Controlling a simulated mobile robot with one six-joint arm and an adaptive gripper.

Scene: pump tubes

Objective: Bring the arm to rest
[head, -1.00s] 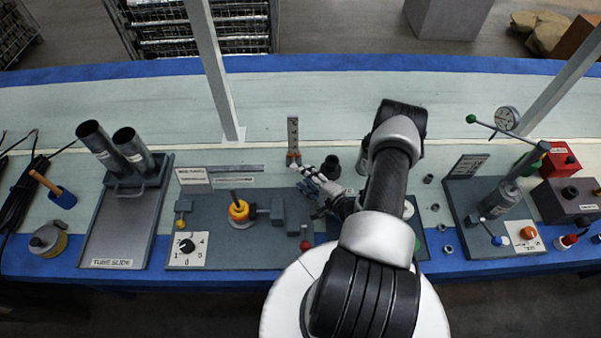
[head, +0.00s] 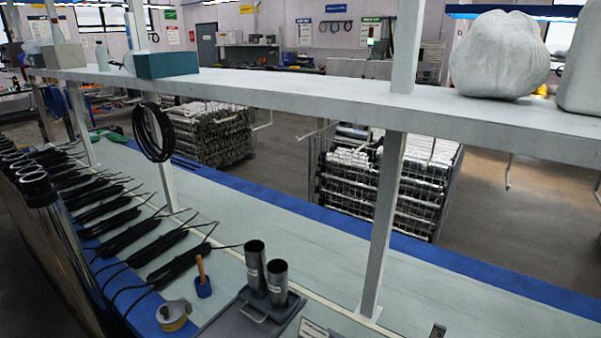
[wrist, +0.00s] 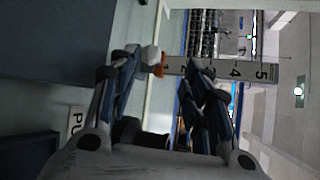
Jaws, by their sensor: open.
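My gripper (wrist: 165,68) shows in the wrist view with its two fingers apart and nothing visible between them. A grey numbered scale post (wrist: 250,72) stands beyond the fingertips, partly hidden by the right finger. An orange and white piece (wrist: 154,60) shows next to the left fingertip; I cannot tell whether they touch. My arm and gripper are outside the head view.
In the head view, two metal tubes (head: 266,272) stand on a tray on the workbench (head: 330,254). A shelf (head: 300,97) on white posts (head: 383,215) runs above it. Black cable bundles (head: 160,250) lie at the left. A dark panel (wrist: 60,40) is left in the wrist view.

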